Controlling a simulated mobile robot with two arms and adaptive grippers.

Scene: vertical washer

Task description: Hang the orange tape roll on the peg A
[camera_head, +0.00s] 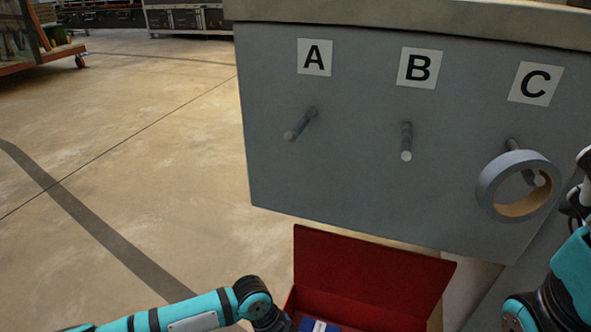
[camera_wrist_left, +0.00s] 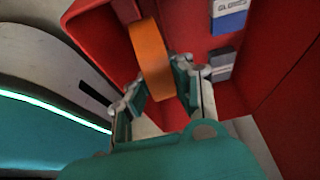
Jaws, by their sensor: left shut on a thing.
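The orange tape roll (camera_wrist_left: 150,55) is between the fingers of my left gripper (camera_wrist_left: 160,88) in the left wrist view, seen nearly edge-on. The left gripper is shut on it, over or inside the red box (camera_wrist_left: 92,32). In the head view my left arm reaches the box at the bottom; the tape roll and fingers do not show there. Peg A (camera_head: 300,124) sticks out bare from the grey panel under label A (camera_head: 314,58). At the right edge of the head view, my right arm's end is cut off, and its finger state is unclear.
Peg B (camera_head: 406,142) is bare. A blue-grey tape roll (camera_head: 488,184) hangs on peg C (camera_head: 538,180). The red box (camera_head: 375,268) stands open below the panel (camera_head: 270,170), with blue and grey small boxes inside.

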